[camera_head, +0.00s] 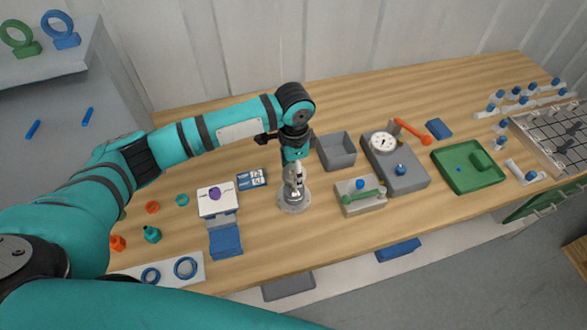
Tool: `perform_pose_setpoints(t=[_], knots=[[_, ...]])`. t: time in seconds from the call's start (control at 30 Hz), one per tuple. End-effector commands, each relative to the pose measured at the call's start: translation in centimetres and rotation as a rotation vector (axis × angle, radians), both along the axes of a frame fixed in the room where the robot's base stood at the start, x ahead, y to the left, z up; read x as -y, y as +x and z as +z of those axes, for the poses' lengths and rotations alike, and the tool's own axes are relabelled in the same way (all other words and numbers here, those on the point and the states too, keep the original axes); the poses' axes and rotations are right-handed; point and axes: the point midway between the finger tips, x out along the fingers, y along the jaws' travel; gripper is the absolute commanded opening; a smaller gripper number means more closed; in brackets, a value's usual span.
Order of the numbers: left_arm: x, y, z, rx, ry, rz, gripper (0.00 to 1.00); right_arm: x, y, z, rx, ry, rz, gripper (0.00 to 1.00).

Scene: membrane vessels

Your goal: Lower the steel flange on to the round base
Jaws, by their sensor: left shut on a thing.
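My left gripper (295,182) points straight down in the middle of the table and is shut on the steel flange. The flange is small here and mostly hidden by the fingers, so its edges are hard to make out. The round base (293,207), a grey metal disc, is on the wooden table directly under the gripper. I cannot tell whether flange and base touch or a small gap is left. My right gripper is not in view.
Left of the base are a white block with a purple knob (215,195) and a blue stand (226,238). To the right are a grey block with a green handle (362,197), a grey bin (337,152), a gauge unit (395,165) and a green tray (465,170).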

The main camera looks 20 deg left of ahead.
Motion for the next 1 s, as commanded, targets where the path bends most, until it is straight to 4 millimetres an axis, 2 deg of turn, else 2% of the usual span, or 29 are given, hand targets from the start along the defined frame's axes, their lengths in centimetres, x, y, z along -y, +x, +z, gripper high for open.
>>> perform_pose_setpoints(t=[0.03, 0.3, 0.8, 1.0], knots=[[0.0, 0.0, -0.6, 0.001, 0.000, 0.000, 0.13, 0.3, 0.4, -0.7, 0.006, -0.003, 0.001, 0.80], [0.0, 0.0, -2.0, 0.001, 0.000, 0.000, 0.13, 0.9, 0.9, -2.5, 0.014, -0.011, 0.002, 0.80], [0.0, 0.0, -5.2, 0.000, -0.001, 0.001, 0.13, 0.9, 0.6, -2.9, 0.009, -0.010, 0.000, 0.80], [0.0, 0.0, -5.6, 0.001, -0.001, 0.000, 0.13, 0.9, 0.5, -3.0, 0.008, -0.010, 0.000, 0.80]])
